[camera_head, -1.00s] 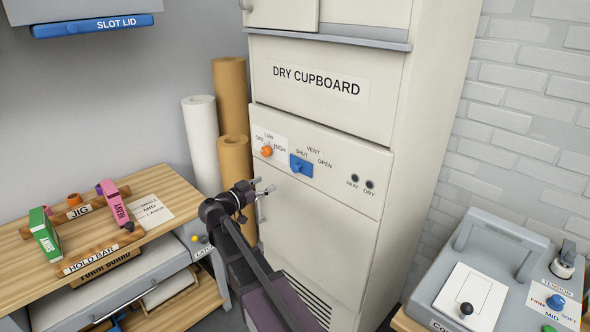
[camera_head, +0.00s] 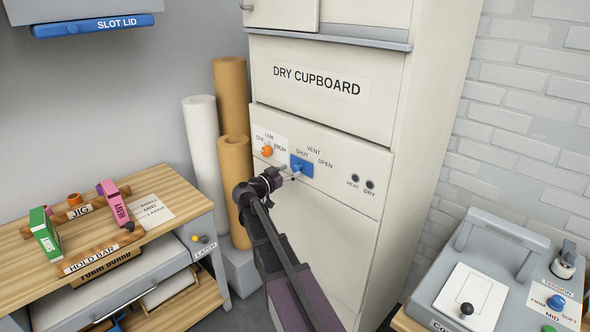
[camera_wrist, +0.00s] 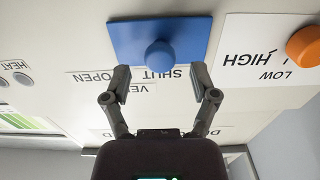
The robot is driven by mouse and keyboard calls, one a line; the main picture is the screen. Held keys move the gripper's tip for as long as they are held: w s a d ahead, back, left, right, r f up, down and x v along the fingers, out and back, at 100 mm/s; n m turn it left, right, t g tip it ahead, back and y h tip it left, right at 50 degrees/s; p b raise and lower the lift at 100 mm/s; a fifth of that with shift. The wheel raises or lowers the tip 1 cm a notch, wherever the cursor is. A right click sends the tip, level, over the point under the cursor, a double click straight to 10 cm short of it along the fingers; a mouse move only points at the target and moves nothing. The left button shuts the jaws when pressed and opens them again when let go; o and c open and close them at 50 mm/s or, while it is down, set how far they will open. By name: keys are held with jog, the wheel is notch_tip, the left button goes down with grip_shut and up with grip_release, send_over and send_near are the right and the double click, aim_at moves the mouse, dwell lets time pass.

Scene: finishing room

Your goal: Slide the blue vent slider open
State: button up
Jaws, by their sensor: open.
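The blue vent slider (camera_head: 308,170) is on the cream front of the dry cupboard, a blue plate with a round knob. In the wrist view, upside down, the knob (camera_wrist: 160,55) stands out from the blue plate (camera_wrist: 122,40), level with the word SHUT; OPEN is off to its left there. My gripper (camera_head: 295,177) is at the slider in the head view, covering part of it. In the wrist view my gripper (camera_wrist: 160,74) has its fingers spread, one on each side of the knob's line, the tips near the plate's edge. I cannot tell whether they touch anything.
An orange dial (camera_head: 266,151) sits left of the slider, near it in the wrist view (camera_wrist: 304,46). HEAT and DRY holes (camera_head: 361,182) are to the right. Paper rolls (camera_head: 236,180) stand left of the cupboard (camera_head: 330,115). A workbench (camera_head: 185,195) is at left, a grey machine (camera_head: 425,290) at right.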

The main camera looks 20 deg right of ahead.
jog(key=shift+x, duration=1.4)
jog(key=shift+s, duration=0.1)
grip_shut()
